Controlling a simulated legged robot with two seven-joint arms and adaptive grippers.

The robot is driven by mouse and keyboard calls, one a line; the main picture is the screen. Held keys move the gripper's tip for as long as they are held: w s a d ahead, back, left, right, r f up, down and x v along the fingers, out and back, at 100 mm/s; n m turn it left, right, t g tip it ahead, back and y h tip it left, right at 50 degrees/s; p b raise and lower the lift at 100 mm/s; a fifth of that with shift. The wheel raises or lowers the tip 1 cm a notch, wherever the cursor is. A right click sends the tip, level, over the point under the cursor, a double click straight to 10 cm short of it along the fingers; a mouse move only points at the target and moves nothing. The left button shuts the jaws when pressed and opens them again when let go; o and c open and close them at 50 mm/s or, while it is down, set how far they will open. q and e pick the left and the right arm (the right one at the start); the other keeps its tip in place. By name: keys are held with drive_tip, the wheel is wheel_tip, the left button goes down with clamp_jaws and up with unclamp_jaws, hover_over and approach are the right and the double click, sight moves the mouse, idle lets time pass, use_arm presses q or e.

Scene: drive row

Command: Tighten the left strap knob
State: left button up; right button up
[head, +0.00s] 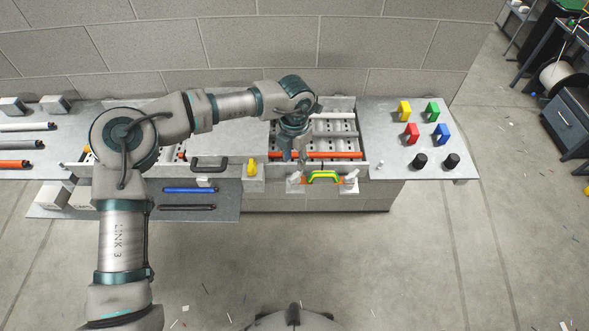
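My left gripper (294,155) points down over the front left of an open bay with rollers and an orange bar (330,154). Its fingers are small and partly hidden, so I cannot tell whether they are open or shut. Just in front of the bay is a green and yellow handle-like piece (324,176). A pale fitting stands at its left (294,179) and another at its right (350,178). I cannot tell for certain which part is the left strap knob. The gripper is just behind the left fitting; contact is not clear. My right gripper is out of view.
A yellow knob-like part (252,167) sits on a grey block left of the bay. Coloured blocks (411,132) and two black knobs (419,160) stand on the right bench top. Blue and black bars (190,190) lie on a lower shelf. A block wall closes the back.

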sight(295, 174)
use_arm(q)
drive_tip(key=f, duration=0.3)
drive_tip(key=f+p, duration=0.1)
drive_tip(key=f, duration=0.1)
drive_tip(key=shift+s+d+f, duration=0.1)
drive_tip(key=shift+d+f, duration=0.15)
drive_tip(key=shift+f, duration=0.6)
drive_tip(key=shift+a, duration=0.1)
clamp_jaws()
